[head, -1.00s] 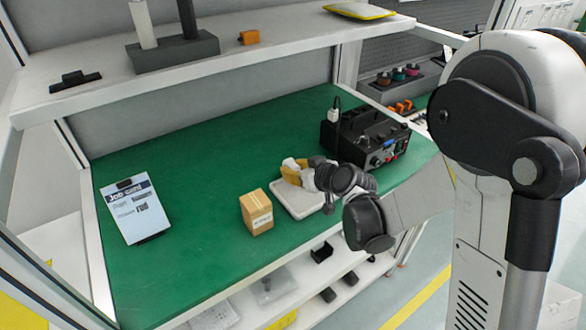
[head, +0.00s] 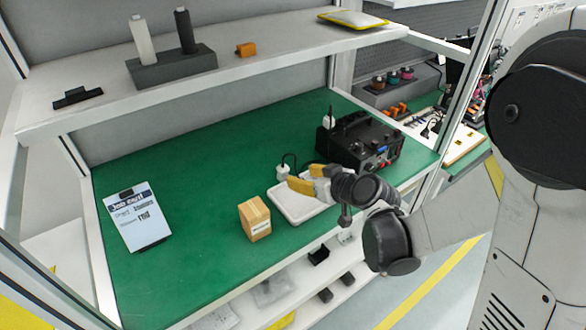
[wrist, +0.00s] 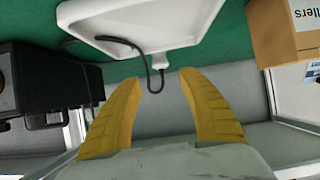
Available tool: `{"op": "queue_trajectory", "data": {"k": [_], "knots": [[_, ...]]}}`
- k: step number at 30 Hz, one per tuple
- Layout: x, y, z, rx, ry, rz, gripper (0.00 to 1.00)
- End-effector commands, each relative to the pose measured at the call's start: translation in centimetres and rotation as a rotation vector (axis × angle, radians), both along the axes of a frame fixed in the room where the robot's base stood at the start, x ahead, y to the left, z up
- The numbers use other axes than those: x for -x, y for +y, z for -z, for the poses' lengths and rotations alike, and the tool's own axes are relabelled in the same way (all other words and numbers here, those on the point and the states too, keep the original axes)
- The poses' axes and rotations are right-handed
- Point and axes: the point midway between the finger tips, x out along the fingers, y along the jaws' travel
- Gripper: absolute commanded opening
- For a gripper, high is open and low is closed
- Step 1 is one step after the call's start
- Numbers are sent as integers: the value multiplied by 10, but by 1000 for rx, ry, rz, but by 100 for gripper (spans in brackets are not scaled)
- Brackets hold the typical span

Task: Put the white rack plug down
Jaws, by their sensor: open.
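The white rack plug (head: 283,173), with a black cable, is at the far left corner of a pale tray (head: 318,212) on the green bench. It also shows as a small white piece (wrist: 158,63) by the tray edge in the wrist view. My gripper (head: 302,178) has yellow fingers and is just right of the plug in the head view. In the wrist view my gripper (wrist: 158,80) is open, with the fingers apart and only the cable loop seen between the tips. Whether the plug rests on the tray or on the bench beside it is unclear.
A black device (head: 360,140) stands right of the tray, with another white plug (head: 329,122) on it. A cardboard box (head: 255,219) stands left of the tray and a clipboard (head: 137,218) lies far left. The left middle bench is clear. A shelf (head: 230,75) spans above.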

Motion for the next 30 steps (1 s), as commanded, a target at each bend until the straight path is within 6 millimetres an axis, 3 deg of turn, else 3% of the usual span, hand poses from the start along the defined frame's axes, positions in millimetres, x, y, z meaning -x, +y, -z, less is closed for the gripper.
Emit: {"op": "queue_trajectory", "data": {"k": [6,14,19,23,30], "knots": [[26,-18,-18,0,0,1,47],[34,-23,-22,1,3,2,47],[48,-33,-37,15,69,42,47],[78,-52,-56,41,171,123,47],[153,-102,-82,93,342,344,47]]}}
